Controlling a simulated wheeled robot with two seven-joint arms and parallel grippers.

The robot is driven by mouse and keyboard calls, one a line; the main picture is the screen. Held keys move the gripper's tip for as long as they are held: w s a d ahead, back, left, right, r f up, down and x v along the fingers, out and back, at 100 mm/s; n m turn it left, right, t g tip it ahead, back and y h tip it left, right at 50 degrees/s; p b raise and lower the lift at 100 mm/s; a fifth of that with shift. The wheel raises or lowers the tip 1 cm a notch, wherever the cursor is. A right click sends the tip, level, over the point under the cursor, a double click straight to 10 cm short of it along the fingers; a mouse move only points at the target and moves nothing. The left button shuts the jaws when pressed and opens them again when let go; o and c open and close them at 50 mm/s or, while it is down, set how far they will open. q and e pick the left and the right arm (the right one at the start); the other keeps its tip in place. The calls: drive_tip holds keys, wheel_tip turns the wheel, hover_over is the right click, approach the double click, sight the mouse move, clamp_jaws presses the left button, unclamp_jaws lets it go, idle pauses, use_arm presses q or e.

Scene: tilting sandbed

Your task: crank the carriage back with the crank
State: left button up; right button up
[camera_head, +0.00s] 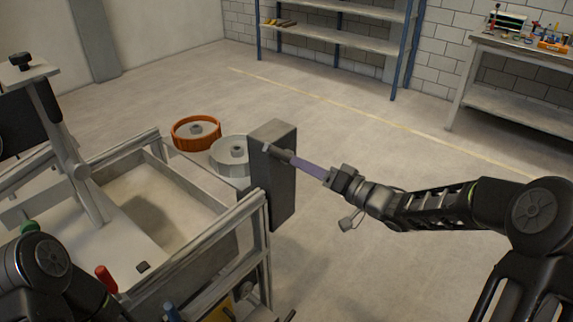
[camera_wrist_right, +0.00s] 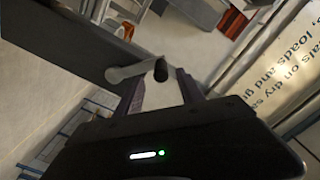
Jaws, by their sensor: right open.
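The crank (camera_wrist_right: 128,72) sits on the face of a dark grey box (camera_head: 272,180) at the near right corner of the sandbed frame. In the right wrist view its grey arm ends in a black knob (camera_wrist_right: 160,70). My right gripper (camera_head: 290,160) reaches in from the right. Its two fingers are apart, with the knob between their tips in the wrist view; I cannot tell whether they touch it. A pale upright post (camera_head: 80,180) stands over the sandbed (camera_head: 190,190); I cannot tell if it is the carriage. My left gripper is not seen, only its arm at lower left.
A red handle (camera_head: 106,279) stands at the near side. A shelf rack (camera_head: 335,45) and a workbench (camera_head: 520,50) stand at the back. The floor in between is open.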

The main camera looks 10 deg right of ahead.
sight(270, 149)
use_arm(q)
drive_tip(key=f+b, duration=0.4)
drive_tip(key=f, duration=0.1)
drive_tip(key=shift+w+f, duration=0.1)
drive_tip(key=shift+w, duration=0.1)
use_arm(e)
drive_tip(key=n, duration=0.9)
drive_tip(key=shift+w+a+r+n, duration=0.1)
drive_tip(key=shift+w+a+n, duration=0.2)
drive_tip(key=shift+n, duration=0.1)
drive_tip(key=shift+a, duration=0.1)
drive_tip(key=p+x, duration=0.1)
drive_tip(key=x, duration=0.6)
drive_tip(key=shift+w+a, duration=0.15)
drive_tip(key=shift+w, duration=0.2)
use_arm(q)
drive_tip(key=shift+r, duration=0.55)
use_arm(e)
clamp_jaws()
